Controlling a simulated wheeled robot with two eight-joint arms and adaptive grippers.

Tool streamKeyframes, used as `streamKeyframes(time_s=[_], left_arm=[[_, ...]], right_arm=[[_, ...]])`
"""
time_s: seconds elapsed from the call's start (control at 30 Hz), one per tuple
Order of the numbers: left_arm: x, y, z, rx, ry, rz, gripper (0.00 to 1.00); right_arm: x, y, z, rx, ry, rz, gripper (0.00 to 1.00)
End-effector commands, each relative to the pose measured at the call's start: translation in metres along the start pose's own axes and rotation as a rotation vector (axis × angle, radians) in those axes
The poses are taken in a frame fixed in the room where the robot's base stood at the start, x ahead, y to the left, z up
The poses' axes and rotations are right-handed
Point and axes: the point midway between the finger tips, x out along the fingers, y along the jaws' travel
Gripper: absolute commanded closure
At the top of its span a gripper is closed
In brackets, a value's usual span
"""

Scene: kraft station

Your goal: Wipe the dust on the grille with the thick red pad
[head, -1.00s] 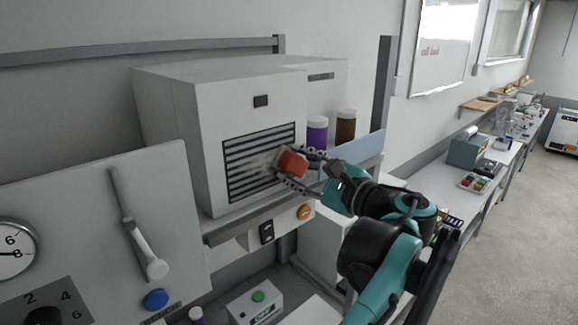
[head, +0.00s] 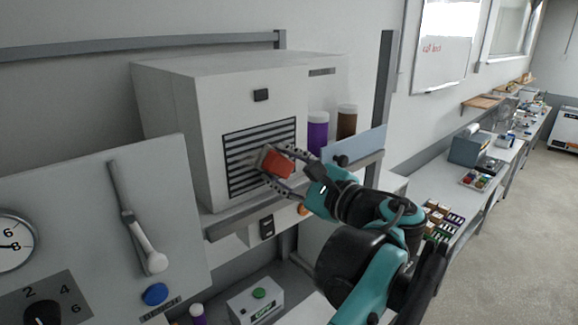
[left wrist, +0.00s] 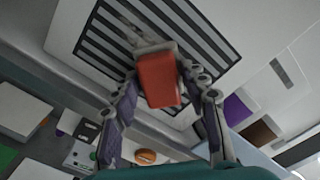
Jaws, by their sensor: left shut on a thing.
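The grille (head: 240,184), dark with pale slats, is on the front of a light grey cabinet. A faint pale dust smear (head: 246,158) shows on it just left of the pad. The thick red pad (head: 277,164) has a greyish face turned to the grille and is at its right part. My left gripper (head: 276,174) is shut on the pad from both sides. In the left wrist view the red pad (left wrist: 158,80) sits between the fingers in front of the grille (left wrist: 205,38); I cannot tell whether it touches. My right gripper is not in view.
A purple bottle (head: 317,132) and a brown bottle (head: 347,122) stand right of the cabinet, behind a bluish panel (head: 358,146). A grey ledge (head: 226,228) runs below the grille. A panel with a lever (head: 145,240) stands at left.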

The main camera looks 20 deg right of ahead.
Motion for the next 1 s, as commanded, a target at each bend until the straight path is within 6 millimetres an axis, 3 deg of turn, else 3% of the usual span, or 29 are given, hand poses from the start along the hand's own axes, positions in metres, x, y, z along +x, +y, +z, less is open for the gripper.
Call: streamKeyframes(time_s=[0.23,1.0], left_arm=[[0.000,0.016,0.019,0.000,-0.003,0.002,0.79],[-0.003,0.045,0.057,0.000,-0.002,0.001,0.79]], right_arm=[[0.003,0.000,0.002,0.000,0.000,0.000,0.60],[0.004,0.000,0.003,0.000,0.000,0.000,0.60]])
